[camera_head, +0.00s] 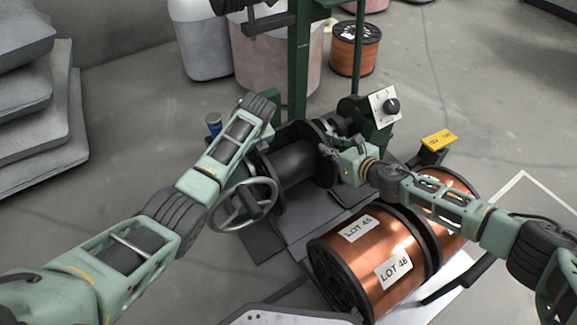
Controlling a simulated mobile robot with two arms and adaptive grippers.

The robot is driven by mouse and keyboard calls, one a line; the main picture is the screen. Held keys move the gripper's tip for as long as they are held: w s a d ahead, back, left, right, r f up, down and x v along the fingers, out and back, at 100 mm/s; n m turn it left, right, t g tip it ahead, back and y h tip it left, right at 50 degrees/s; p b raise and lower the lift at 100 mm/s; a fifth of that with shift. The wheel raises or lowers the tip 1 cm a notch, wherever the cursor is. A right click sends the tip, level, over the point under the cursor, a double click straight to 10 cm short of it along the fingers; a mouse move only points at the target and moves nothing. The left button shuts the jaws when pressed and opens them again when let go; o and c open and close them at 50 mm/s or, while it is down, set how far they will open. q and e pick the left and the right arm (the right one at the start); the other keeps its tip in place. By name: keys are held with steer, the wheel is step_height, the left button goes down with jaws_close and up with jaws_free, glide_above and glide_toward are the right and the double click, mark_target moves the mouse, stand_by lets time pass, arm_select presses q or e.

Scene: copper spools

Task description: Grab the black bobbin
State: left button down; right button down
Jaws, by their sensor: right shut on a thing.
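The black bobbin (293,163) is an empty spool with a dark core between two wide black flanges. It lies on its side in the green winding machine, in the middle of the head view. My right gripper (330,158) comes in from the right and is shut on the bobbin at its right flange. The fingertips are small and partly lost against the dark flange. My left arm reaches to the bobbin's left end. Its gripper (266,135) is mostly hidden behind the wrist and against the machine, so its fingers do not show.
A grey handwheel (244,205) is at the machine's left. A large copper spool (372,262) labelled LOT 46 lies in front, with another copper spool (452,190) behind it. Grey sacks (40,110) are stacked left.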

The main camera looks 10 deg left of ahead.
arm_select(q)
steer(key=shift+r, duration=0.1)
arm_select(e)
steer(key=shift+r, duration=0.15)
